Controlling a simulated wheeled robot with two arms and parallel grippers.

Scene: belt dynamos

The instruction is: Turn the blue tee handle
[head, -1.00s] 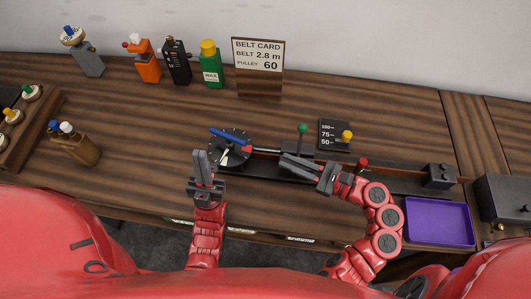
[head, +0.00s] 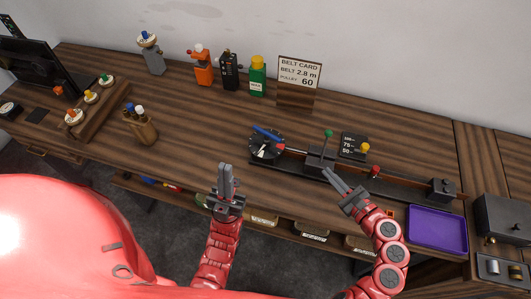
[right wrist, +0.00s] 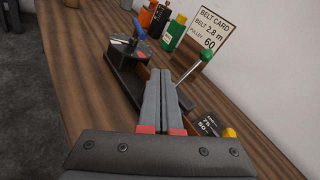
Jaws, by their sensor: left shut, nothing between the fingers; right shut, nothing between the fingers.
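The blue tee handle (head: 267,134) is a blue bar lying across the top of a dark round dial (head: 266,147) at the left end of a black rail bench. In the right wrist view the handle (right wrist: 138,30) stands up from the dial, beyond my fingers. My left gripper (head: 225,167) is shut and empty, left of and nearer than the dial, apart from it. My right gripper (head: 328,172) is shut and empty near the rail's middle, right of the dial. Its fingers (right wrist: 165,82) show closed together in the right wrist view.
A green-knobbed lever (head: 328,134), a yellow knob (head: 365,148) by a scale plate, and a red knob (head: 375,171) stand along the rail. A belt card (head: 299,72) and several bottles are behind. A purple tray (head: 437,229) lies right.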

